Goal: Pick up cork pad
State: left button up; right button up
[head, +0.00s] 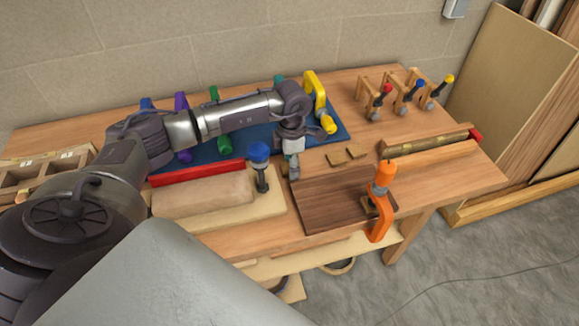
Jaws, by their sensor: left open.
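Two small flat brown pads, which look like the cork pads, lie side by side on the wooden bench behind the dark wood board. One is the left pad (336,158), the other the right pad (356,151). My left gripper (292,168) points down just left of the pads, apart from them, between the blue mat and the dark board. It is open, and I see nothing held in it; its fingertips are small and partly hard to make out. My right gripper is not in view.
An orange clamp (380,200) stands on the dark board (335,198) at the bench's front edge. A blue-topped clamp (260,168) stands close left of my gripper. A yellow clamp (317,100) lies behind on the blue mat (338,134). Bare bench (365,132) shows behind the pads.

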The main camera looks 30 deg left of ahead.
pick_arm(q)
jog(key=c, duration=0.5)
jog(key=shift+r, duration=0.1)
